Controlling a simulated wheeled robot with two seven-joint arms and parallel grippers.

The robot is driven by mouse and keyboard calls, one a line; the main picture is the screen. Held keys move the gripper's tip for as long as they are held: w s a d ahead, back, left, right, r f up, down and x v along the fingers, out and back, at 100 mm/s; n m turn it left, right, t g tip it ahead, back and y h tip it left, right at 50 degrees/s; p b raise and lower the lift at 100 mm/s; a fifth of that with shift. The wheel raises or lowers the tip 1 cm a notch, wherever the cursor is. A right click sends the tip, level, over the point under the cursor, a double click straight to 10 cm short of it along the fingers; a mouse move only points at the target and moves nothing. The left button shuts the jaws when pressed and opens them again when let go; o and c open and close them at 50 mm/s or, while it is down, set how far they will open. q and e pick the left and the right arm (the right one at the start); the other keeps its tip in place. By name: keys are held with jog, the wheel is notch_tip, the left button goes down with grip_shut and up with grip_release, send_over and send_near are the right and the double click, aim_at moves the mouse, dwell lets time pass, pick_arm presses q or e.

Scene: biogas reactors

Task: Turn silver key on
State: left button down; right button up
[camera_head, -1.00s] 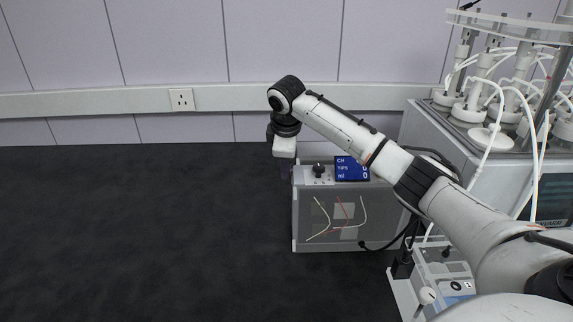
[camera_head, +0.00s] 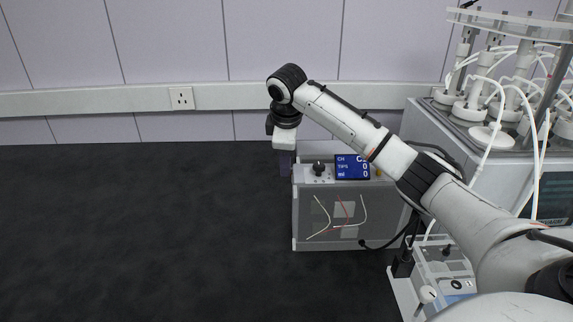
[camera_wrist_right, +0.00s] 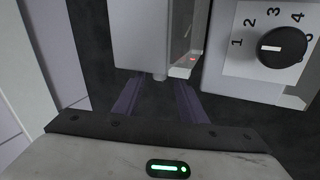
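I cannot make out a silver key in either view. A grey box (camera_head: 330,215) stands on the dark floor with a blue display (camera_head: 352,167) and a black knob (camera_head: 318,169) on top. My right gripper (camera_head: 286,163) points down just left of the box's upper left corner. In the right wrist view, its two dark fingers (camera_wrist_right: 157,98) are spread apart with nothing seen held between them. A black dial (camera_wrist_right: 282,47) with a white mark and numbers around it is at the upper right there, clear of the fingers. My left gripper is not in view.
A white housing (camera_wrist_right: 150,40) with a small red light (camera_wrist_right: 193,59) is just beyond the fingers. A bench with tubed reactors (camera_head: 500,100) stands at right. A smaller device (camera_head: 445,270) is at lower right. The floor at left is clear.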

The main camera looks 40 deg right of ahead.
jog(key=v, duration=0.7)
jog(key=shift+r, duration=0.35)
jog(key=shift+s+a, duration=0.1)
jog(key=shift+s, duration=0.05)
